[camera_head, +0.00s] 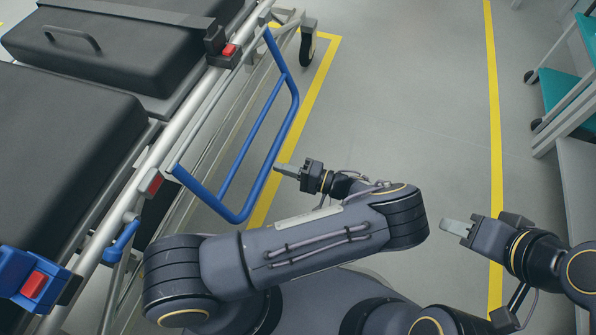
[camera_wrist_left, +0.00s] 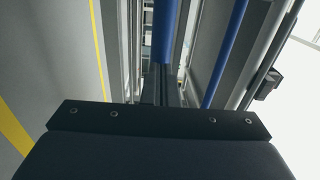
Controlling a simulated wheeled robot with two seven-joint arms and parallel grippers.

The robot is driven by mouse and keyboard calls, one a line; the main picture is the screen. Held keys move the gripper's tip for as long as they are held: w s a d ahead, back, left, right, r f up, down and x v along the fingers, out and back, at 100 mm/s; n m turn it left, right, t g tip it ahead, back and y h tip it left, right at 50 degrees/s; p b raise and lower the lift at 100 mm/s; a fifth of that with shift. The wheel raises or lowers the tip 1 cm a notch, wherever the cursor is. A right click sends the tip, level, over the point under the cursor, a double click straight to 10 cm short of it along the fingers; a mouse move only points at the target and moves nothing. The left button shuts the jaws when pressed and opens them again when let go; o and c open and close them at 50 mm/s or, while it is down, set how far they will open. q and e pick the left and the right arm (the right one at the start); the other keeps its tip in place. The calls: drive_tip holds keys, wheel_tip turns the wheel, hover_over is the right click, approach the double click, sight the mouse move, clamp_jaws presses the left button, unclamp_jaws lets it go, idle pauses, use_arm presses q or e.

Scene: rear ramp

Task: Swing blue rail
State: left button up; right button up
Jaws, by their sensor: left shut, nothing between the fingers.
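The blue rail (camera_head: 283,132) is a tubular loop with an inner bar, on the near side of the stretcher (camera_head: 185,118). It sticks out from the side frame over the floor. My left gripper (camera_head: 280,169) is shut and empty, its tips pointing left at the rail's outer bar. The tips look very close to that bar; I cannot tell whether they touch. In the left wrist view blue rail bars (camera_wrist_left: 165,30) run ahead of the fingers (camera_wrist_left: 163,85). My right gripper (camera_head: 446,225) is at the right, away from the rail, with its fingers looking together.
The stretcher has black cushions (camera_head: 55,150), red buttons (camera_head: 155,184) and a caster wheel (camera_head: 307,48). A blue-and-red latch (camera_head: 32,283) sits at lower left. A shelf cart (camera_head: 568,95) stands at the right. The grey floor (camera_head: 410,100) between is clear, with yellow lines.

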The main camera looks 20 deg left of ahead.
use_arm(q)
drive_tip(key=shift+o, duration=1.1)
drive_tip(key=shift+d+f, duration=0.1)
drive_tip(key=shift+f, duration=0.2)
drive_tip(key=o, duration=0.7)
drive_tip(key=shift+r, duration=0.2)
drive_tip(key=d, duration=0.2)
drive_tip(key=d+p, duration=0.1)
drive_tip(key=d, duration=0.4)
drive_tip(key=shift+s+d+f+p, duration=0.1)
drive_tip(key=shift+s+d+p, duration=0.2)
